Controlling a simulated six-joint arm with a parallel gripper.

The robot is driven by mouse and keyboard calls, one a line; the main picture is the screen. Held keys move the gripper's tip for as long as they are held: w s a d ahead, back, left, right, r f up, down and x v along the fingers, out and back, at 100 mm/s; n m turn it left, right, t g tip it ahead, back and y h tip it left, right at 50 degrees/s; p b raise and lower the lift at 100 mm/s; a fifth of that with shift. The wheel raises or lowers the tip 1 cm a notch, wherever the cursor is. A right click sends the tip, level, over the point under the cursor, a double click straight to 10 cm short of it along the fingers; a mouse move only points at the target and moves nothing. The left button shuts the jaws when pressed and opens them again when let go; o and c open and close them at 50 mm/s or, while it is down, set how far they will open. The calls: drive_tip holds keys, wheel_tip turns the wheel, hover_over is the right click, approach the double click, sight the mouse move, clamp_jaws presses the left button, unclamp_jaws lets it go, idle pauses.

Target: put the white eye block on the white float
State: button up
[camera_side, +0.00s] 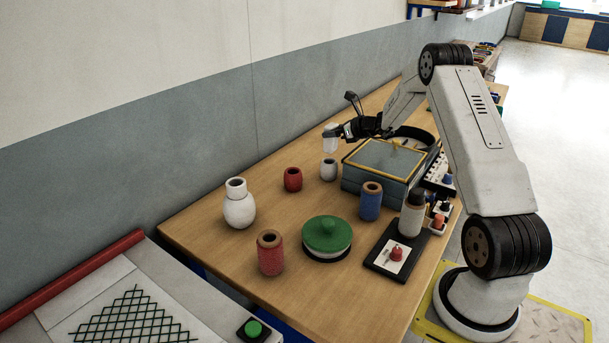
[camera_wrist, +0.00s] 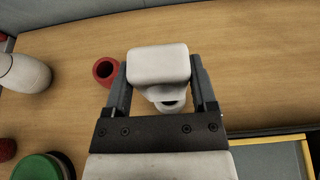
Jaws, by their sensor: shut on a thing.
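My gripper (camera_side: 343,130) is shut on the white eye block (camera_side: 331,139), held in the air above the table. In the wrist view the block (camera_wrist: 158,64) sits between the two fingers. The small white float (camera_side: 329,170), a rounded piece with a dark opening on top, stands upright on the table below the block, with a gap between them. In the wrist view the float (camera_wrist: 173,106) is mostly hidden behind the block and gripper; part of its opening shows.
A small red float (camera_side: 293,180) stands left of the white one. A blue-grey box with yellow edging (camera_side: 376,187) stands close on the right. A white bottle-shaped jar (camera_side: 239,211), a green-topped round tin (camera_side: 327,236) and red (camera_side: 271,257) and blue (camera_side: 370,204) spools stand nearer the front.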

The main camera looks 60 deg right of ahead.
sight(336, 140)
drive_tip(key=shift+w+d+f, duration=0.1)
drive_tip(key=shift+w+f, duration=0.1)
drive_tip(key=shift+f, duration=1.55)
drive_tip(key=shift+f, duration=0.15)
drive_tip(key=o, duration=1.3)
drive_tip(key=shift+v, duration=1)
drive_tip(key=v, duration=1)
drive_tip(key=shift+r, duration=0.2)
